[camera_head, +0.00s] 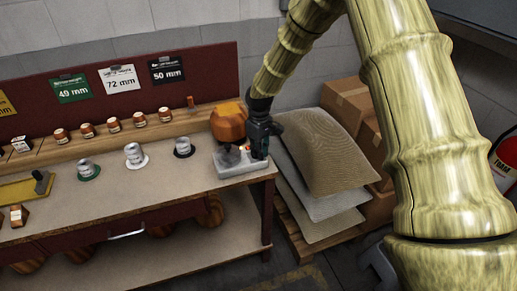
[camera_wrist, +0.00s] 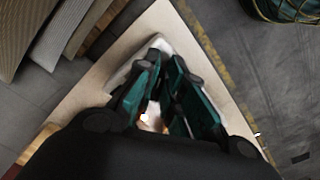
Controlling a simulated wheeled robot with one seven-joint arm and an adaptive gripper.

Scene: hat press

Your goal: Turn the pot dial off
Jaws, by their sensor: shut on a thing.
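The pale grey pot base (camera_head: 240,167) sits at the right end of the workbench, with a dark round part on its left and a small orange-red glow beside my gripper. An orange rounded pot (camera_head: 228,122) shows just behind it. My gripper (camera_head: 259,152) points down at the right side of the base, its fingers close together. In the wrist view my teal and black fingers (camera_wrist: 156,105) converge over the pale base (camera_wrist: 150,50), with a bright orange glow low between them. The dial is mostly hidden by the fingers; they appear shut on it.
Stacked sacks (camera_head: 325,150) and cardboard boxes (camera_head: 349,99) lie right of the bench. The bench's right edge is close to the base.

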